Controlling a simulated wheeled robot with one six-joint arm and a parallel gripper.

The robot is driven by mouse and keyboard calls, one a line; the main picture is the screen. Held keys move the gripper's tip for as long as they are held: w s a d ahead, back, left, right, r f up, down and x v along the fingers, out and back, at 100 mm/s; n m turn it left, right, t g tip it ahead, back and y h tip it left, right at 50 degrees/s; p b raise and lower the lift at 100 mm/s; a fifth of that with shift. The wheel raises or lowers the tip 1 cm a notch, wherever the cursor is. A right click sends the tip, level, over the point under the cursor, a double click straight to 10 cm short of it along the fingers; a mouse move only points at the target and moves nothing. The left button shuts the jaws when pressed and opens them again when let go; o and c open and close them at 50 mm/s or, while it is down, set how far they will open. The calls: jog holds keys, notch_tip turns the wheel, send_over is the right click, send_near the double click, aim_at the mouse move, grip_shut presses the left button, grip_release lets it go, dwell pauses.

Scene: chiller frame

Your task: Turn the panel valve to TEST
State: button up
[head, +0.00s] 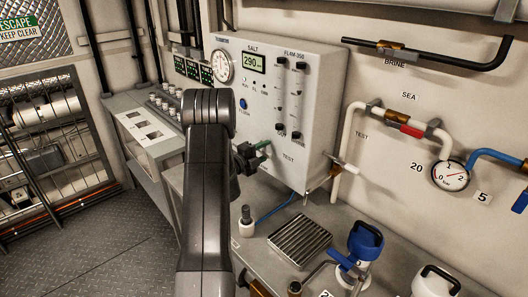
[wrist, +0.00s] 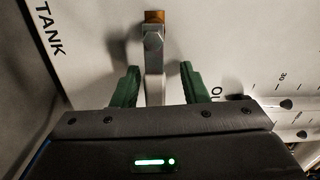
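The panel valve shows in the wrist view as a grey metal lever (wrist: 153,48) with a brass-coloured piece (wrist: 155,17) at its top. My gripper (wrist: 157,85) is open, with one green finger on each side of the lever and a visible gap on both sides. The lever's near end is hidden behind the gripper body. The word TANK (wrist: 50,30) stands at the upper left of that view. In the head view my gripper (head: 258,150) is at the lower front of the white panel (head: 318,110), left of the TEST label (head: 288,158). The valve is largely hidden there.
A metal drip grate (head: 300,238) and a blue-handled fitting (head: 364,240) are on the bench below the panel. Pipes with a red-handled valve (head: 405,126) and a round gauge (head: 450,175) run along the wall at the right. The floor (head: 100,235) at the left is clear.

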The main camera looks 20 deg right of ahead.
jog(key=b+v, duration=0.2)
jog(key=v, duration=1.2)
jog(key=shift+b, duration=0.3)
jog(key=shift+d, duration=0.1)
jog(key=p+x, duration=0.2)
jog(key=x, duration=1.1)
jog(key=shift+w+d+p, duration=0.15)
jog(key=shift+d+p, duration=0.15)
jog(key=shift+d, duration=0.05)
jog(key=shift+f, duration=0.1)
